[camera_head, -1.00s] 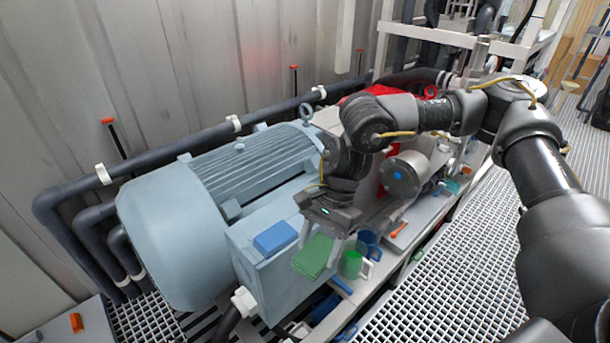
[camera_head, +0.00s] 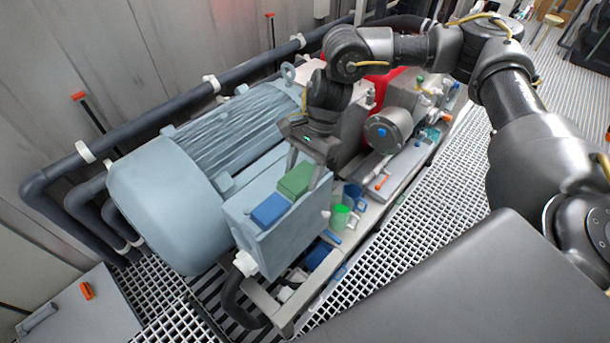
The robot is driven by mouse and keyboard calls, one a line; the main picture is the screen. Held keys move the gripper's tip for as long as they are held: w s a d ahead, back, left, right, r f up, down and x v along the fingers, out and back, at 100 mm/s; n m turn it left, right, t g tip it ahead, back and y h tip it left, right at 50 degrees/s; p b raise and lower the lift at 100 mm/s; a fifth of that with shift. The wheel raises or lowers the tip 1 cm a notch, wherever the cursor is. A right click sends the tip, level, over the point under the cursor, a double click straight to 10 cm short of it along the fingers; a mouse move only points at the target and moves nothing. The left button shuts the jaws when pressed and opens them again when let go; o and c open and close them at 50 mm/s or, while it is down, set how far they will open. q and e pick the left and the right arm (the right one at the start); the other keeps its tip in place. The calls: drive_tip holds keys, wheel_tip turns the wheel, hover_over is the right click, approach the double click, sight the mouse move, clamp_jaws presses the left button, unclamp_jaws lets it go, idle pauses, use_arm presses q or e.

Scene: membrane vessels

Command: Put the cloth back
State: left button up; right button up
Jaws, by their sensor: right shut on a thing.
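A folded green cloth (camera_head: 294,180) is between the fingers of my right gripper (camera_head: 305,172), which is shut on it. The cloth is over the top of the grey-blue box on the motor's side (camera_head: 285,234), right beside a folded blue cloth (camera_head: 270,210). I cannot tell whether the green cloth touches the box top or is just above it. The blue cloth lies flat on the box top. My left gripper is not in view.
A green mug (camera_head: 340,217) and a blue mug (camera_head: 352,196) stand on the ledge right of the box. The big motor (camera_head: 170,205) is to the left. An orange-handled tool (camera_head: 381,182) lies farther along the ledge. Grating floor lies to the right.

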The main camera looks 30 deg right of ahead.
sight(305, 165)
drive_tip(key=w+d+f+b, duration=0.1)
drive_tip(key=w+f, duration=0.1)
drive_tip(key=w+d+f+b, duration=0.1)
drive_tip(key=w+f+b, duration=0.1)
drive_tip(key=w+d+f+b, duration=0.1)
drive_tip(key=w+d+f, duration=0.1)
drive_tip(key=shift+w+d+f, duration=0.1)
drive_tip(key=shift+w+f, duration=0.15)
drive_tip(key=shift+f, duration=0.15)
drive_tip(key=shift+w+d+f+b, duration=0.1)
drive_tip(key=shift+w+d+b, duration=0.1)
drive_tip(key=shift+b, duration=0.1)
drive_tip(key=f+b, duration=0.1)
drive_tip(key=f, duration=0.1)
drive_tip(key=f+b, duration=0.1)
drive_tip(key=shift+w+d+f+b, duration=0.1)
drive_tip(key=shift+w+f+b, duration=0.1)
drive_tip(key=shift+f+b, duration=0.15)
drive_tip(key=o, duration=0.6)
drive_tip(key=shift+f, duration=0.15)
drive_tip(key=o, duration=0.4)
